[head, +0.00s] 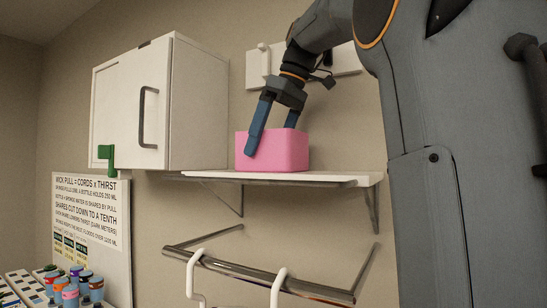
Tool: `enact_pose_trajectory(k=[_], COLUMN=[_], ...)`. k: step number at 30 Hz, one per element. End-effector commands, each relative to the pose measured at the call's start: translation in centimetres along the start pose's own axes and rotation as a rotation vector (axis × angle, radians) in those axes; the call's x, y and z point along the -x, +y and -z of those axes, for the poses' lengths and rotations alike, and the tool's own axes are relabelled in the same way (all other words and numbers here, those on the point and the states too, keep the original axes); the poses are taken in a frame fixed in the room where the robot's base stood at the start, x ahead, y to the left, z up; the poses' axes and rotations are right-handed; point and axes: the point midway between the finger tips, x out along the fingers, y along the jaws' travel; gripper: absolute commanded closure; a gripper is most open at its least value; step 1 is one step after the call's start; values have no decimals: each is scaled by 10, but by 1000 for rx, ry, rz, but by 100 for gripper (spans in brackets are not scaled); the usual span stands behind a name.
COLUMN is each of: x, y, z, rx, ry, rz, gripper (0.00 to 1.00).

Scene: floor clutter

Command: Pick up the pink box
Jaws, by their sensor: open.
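The pink box (284,150) sits on a white wall shelf (340,178), near the middle of the head view. My gripper (271,136) comes down on it from above, with blue fingers. One finger lies in front of the box's near face, and the other is seen behind its top edge. The fingers are apart, with the box between them. I cannot tell whether either finger touches the box. The box's far side is hidden.
A white cabinet (190,105) with a dark handle stands left of the box. A metal rail (300,288) with white hooks is below the shelf. A sign (90,215) and several small bottles (70,292) are at lower left. A white panel (340,62) is on the wall behind.

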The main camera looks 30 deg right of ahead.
Motion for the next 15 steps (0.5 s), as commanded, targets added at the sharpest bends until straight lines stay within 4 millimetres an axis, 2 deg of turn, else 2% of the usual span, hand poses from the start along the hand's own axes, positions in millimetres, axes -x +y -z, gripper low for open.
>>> enact_pose_trajectory(k=[6,15], x=[-22,-24], y=[0,0], z=[0,0], rx=[0,0], ry=[-1,0], rz=[1,0], gripper=[0,0])
